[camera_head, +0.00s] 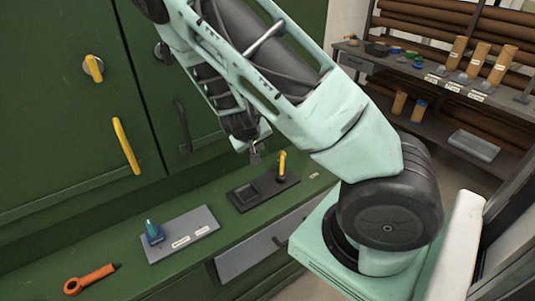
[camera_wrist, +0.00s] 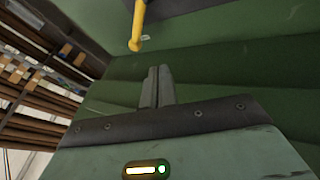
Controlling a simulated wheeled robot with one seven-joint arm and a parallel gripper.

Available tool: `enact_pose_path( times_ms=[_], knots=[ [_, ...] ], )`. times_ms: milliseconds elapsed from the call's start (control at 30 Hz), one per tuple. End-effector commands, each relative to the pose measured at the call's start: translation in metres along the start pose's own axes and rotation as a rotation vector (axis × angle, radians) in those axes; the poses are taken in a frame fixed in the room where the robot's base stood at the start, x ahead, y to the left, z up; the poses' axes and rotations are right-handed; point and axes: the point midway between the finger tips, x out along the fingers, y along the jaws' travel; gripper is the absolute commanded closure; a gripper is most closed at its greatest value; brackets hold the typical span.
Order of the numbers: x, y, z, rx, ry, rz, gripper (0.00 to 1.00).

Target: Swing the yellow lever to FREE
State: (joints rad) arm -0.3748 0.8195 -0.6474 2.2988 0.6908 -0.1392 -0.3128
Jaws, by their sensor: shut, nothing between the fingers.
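A small yellow lever (camera_head: 282,163) stands upright on a dark plate (camera_head: 245,203) on the green ledge. In the wrist view a yellow lever (camera_wrist: 137,28) with a rounded end shows at the top, beyond my fingertips and apart from them. My gripper (camera_head: 255,158) is just left of the lever in the head view, above the plate. Its fingers are together and empty, as the wrist view also shows (camera_wrist: 157,72). No FREE marking is readable; a small pale label (camera_head: 314,175) lies right of the plate.
The green cabinet has a yellow bar handle (camera_head: 126,146), a yellow knob (camera_head: 93,68) and a dark handle (camera_head: 183,125). A grey plate (camera_head: 185,236) with a blue-green knob (camera_head: 153,232) and an orange tool (camera_head: 89,280) lie on the ledge. A shelf (camera_head: 430,80) stands behind, right.

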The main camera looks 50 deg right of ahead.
Motion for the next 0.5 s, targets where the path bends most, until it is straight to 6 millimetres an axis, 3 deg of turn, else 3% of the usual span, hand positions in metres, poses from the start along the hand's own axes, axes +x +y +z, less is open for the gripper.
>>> enact_pose_path(
  times_ms=[500],
  knots=[
    [0.091,0.005,0.001,0.009,-0.006,-0.001,1.00]
  ],
)
